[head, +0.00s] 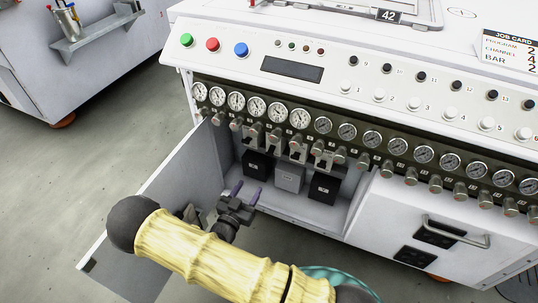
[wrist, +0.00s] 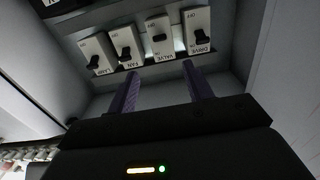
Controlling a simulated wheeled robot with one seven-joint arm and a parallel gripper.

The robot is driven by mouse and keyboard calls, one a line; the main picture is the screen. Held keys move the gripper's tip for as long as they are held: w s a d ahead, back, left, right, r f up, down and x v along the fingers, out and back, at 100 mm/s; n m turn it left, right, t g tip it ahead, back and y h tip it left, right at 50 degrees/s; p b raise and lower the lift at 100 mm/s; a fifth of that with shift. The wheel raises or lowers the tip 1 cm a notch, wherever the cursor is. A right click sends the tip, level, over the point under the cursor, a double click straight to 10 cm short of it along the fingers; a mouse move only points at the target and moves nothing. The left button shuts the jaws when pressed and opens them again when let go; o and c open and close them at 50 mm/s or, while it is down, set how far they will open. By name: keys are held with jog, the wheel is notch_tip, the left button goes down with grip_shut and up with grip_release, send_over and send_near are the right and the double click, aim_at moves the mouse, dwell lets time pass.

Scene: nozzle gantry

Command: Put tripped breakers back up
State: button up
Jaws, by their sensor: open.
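The breakers form a row at the top of the wrist view, labelled LAMP (wrist: 98,52), FAN (wrist: 124,45), VALVE (wrist: 159,34) and DRIVE (wrist: 197,30). Each has a black lever and OFF printed at its picture-top end. The LAMP, FAN and DRIVE levers sit toward their name labels; the VALVE lever sits nearer the middle. In the head view the breakers show small under the gauge row, inside the open bay. My gripper (head: 245,192) is open and empty at the bay mouth. In the wrist view its purple fingers (wrist: 160,72) point toward VALVE and DRIVE, apart from them.
A grey door (head: 165,190) hangs open left of the bay. Black and grey boxes (head: 290,177) stand inside below the breakers. Gauges and knobs (head: 372,139) line the panel above. A drawer handle (head: 455,232) juts out at right. Floor at left is clear.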

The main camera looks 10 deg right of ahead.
aim_at(269, 155)
jog(key=b+x, duration=0.7)
jog(key=x, duration=1)
jog(key=shift+w+d, duration=0.1)
jog(key=shift+w, duration=0.1)
jog(key=c, duration=1)
